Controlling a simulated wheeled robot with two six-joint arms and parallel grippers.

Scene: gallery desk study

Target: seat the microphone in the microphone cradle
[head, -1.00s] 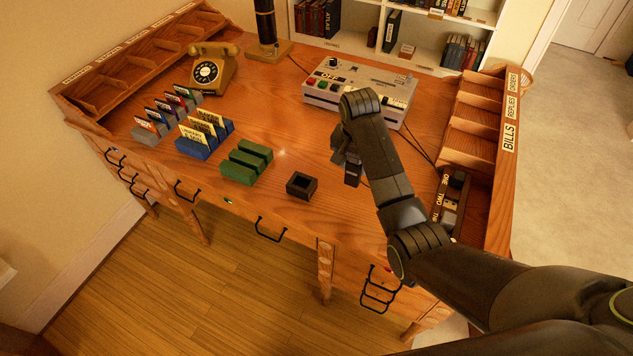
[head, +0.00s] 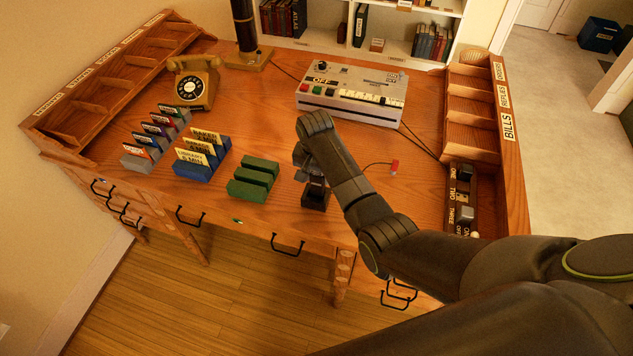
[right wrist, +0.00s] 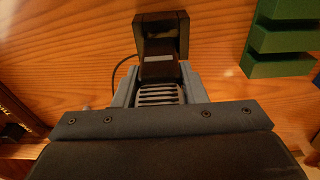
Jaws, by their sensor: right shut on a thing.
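The microphone cradle (head: 314,204) is a small dark square block with a hollow top, near the desk's front edge; it is also at the top of the right wrist view (right wrist: 162,17). My right gripper (head: 311,174) is just above it, shut on the black microphone (right wrist: 158,70). The microphone's dark end (head: 316,188) points down at the cradle and overlaps its opening in both views. I cannot tell whether it is inside or just above. My gripper and arm hide much of the microphone. My left gripper is not in view.
A green slotted block (head: 253,180) stands close left of the cradle, with blue card holders (head: 202,160) beyond. A grey console (head: 352,93) is behind. A thin cord runs to a red piece (head: 394,167) on the right. A switch box (head: 462,205) sits at the right edge.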

